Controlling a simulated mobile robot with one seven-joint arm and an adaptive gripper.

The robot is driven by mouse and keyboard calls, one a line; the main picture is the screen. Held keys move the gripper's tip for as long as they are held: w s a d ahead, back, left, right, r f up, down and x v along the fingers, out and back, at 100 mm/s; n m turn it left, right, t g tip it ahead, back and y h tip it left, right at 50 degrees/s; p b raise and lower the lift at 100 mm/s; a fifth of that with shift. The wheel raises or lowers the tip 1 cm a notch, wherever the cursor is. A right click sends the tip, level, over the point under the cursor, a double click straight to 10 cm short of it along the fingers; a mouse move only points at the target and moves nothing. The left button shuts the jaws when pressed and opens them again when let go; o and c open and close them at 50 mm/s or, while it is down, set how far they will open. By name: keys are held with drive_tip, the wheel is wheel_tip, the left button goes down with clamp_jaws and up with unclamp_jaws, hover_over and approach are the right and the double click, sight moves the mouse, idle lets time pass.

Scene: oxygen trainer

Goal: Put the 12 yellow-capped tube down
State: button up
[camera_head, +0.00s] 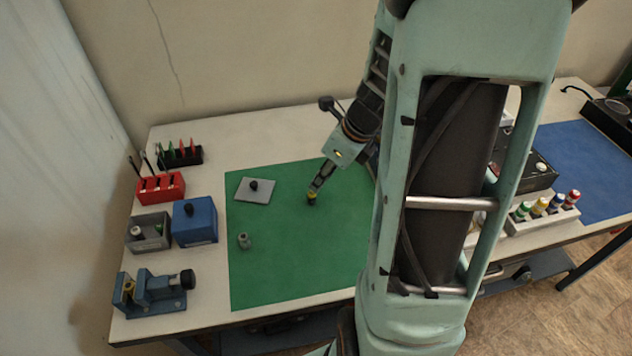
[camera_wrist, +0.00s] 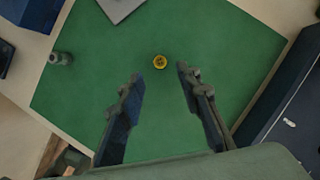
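The yellow-capped tube (camera_head: 311,199) is on the green mat (camera_head: 290,265), just below my fingertips. In the wrist view its round yellow cap (camera_wrist: 160,62) is seen from above, so it looks upright; its body is mostly hidden. My gripper (camera_head: 317,186) reaches down from the upper right. In the wrist view my gripper (camera_wrist: 160,72) is open, with a finger on each side and clear gaps to the cap. The cap lies between the fingertip lines, slightly past them, and neither finger touches it.
A grey plate with a black knob (camera_head: 254,189) and a small grey cylinder (camera_head: 244,241) stand on the mat. Left are a red rack (camera_head: 161,188), a blue box (camera_head: 195,222), a grey box (camera_head: 149,232) and a blue vise (camera_head: 153,293). The mat's front is clear.

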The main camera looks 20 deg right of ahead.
drive_tip(key=shift+v, duration=1.75)
